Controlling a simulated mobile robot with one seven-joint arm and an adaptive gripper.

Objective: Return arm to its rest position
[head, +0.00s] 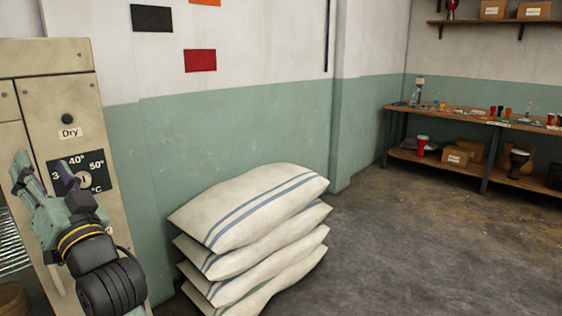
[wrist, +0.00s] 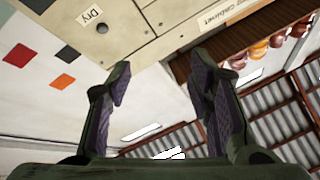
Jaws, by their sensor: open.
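My gripper (head: 45,178) is at the left of the head view, raised in front of a beige cabinet (head: 50,68) with a "Dry" label and a temperature dial. Its two fingers are spread apart with nothing between them. In the wrist view my gripper (wrist: 160,84) also shows open and empty, with purple pads on the fingers. Beyond the fingers the wrist view shows the cabinet (wrist: 120,25) and the ceiling. Part of the dial is hidden behind my gripper in the head view.
Several stacked white sacks (head: 250,215) stand on the floor right of my arm. A workbench (head: 470,118) with drums and small items stands at the far right. A wire rack (head: 12,245) is at the left edge. The floor (head: 400,240) between sacks and bench is open.

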